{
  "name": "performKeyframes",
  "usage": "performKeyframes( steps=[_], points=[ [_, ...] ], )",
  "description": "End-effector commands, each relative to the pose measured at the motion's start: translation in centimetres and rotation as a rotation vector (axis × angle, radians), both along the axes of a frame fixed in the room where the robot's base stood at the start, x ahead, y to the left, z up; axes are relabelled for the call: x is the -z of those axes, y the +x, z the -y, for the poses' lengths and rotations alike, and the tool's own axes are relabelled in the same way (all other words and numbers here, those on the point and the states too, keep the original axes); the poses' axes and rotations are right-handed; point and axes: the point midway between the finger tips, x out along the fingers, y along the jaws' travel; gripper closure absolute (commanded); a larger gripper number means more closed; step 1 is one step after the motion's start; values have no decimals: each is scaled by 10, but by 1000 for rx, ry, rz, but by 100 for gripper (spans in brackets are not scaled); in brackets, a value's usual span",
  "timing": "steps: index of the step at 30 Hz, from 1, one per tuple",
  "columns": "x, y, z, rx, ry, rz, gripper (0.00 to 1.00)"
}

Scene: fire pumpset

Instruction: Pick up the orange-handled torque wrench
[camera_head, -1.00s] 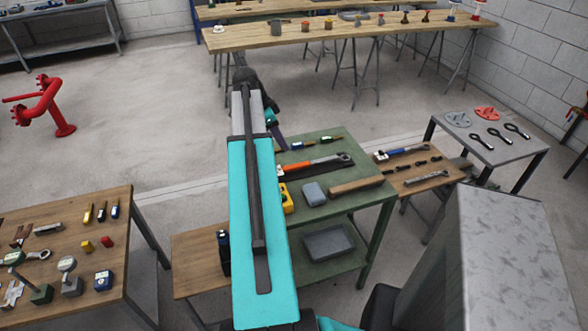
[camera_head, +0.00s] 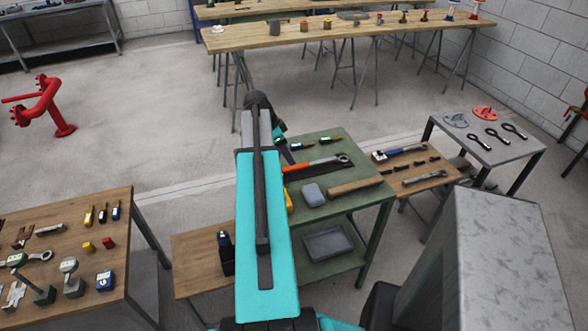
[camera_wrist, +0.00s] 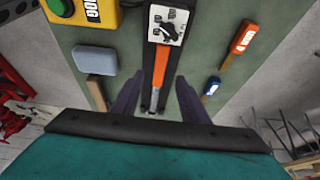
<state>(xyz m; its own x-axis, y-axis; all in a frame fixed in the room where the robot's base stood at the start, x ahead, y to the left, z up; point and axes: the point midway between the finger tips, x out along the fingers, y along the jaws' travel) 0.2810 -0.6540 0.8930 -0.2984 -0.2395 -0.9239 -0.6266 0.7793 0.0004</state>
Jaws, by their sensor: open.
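In the head view my arm hides most of the gripper, which is near the wrench's left end.
A grey-blue block (camera_head: 313,194) and a wooden handle (camera_head: 355,186) lie beside the wrench. A yellow box (camera_wrist: 97,10) stands close by. Small tools, one orange (camera_wrist: 240,40), lie on the other side. The green table (camera_head: 340,208) has a lower shelf with a grey tray (camera_head: 328,243).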

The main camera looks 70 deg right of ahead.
Motion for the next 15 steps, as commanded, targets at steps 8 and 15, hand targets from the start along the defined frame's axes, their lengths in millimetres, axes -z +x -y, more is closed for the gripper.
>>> performKeyframes(
  steps=[8, 15],
  points=[
    [12, -4, 3, 0, -1, 1, 59],
    [12, -3, 3, -1, 0, 0, 59]
  ],
)
